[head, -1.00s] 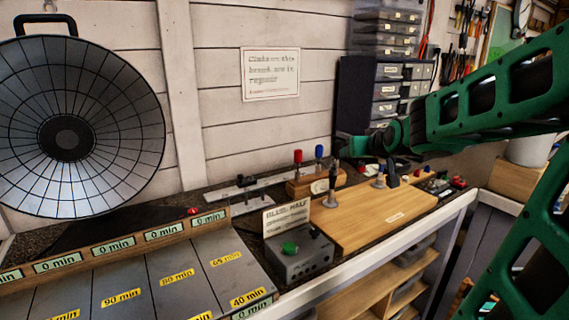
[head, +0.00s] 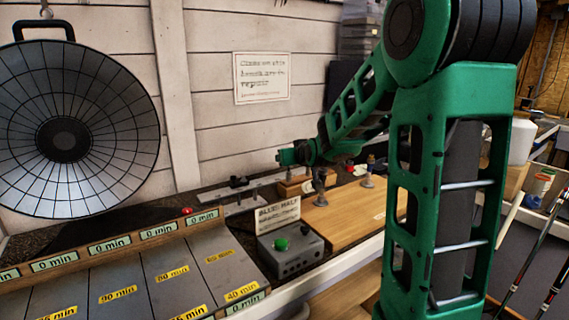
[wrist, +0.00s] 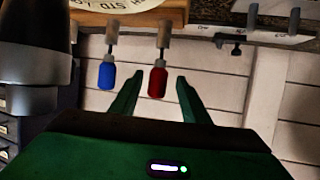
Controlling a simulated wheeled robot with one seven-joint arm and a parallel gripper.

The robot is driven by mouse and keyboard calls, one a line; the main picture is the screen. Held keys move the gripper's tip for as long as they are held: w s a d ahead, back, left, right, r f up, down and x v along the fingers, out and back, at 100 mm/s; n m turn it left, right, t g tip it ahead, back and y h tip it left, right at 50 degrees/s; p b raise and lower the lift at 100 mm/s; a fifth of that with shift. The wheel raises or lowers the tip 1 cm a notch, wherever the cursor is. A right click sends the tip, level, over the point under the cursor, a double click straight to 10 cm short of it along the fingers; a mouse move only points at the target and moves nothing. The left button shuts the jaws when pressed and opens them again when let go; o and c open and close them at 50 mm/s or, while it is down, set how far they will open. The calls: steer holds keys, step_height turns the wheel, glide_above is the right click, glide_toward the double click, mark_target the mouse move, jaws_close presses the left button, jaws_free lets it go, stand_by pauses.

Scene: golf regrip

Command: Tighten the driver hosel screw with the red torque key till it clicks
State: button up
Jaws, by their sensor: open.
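In the wrist view the red torque key (wrist: 157,82) and a blue key (wrist: 106,77) stand side by side in a wooden stand (wrist: 200,27), their handles pointing down in this picture. My gripper (wrist: 159,77) is open. The red handle shows between its two fingers, with a gap on either side; the blue handle is outside, to the left. In the head view my gripper (head: 287,157) is at the wooden stand (head: 292,188) and hides both keys. A dark upright clamp piece (head: 320,187) stands beside it on a wooden board (head: 345,222). I cannot make out the hosel screw.
A grey box with a green knob (head: 281,245) stands in front of the stand. A tray with minute labels (head: 150,280) fills the front left. A pale rail (head: 240,202) lies behind. In the wrist view a large dark cylinder (wrist: 30,60) is at the left.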

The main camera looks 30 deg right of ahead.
steer(key=shift+f+x, duration=0.2)
steer(key=shift+x, duration=2.45)
steer(key=shift+s+d, duration=0.1)
steer(key=shift+s, duration=0.05)
jaws_close()
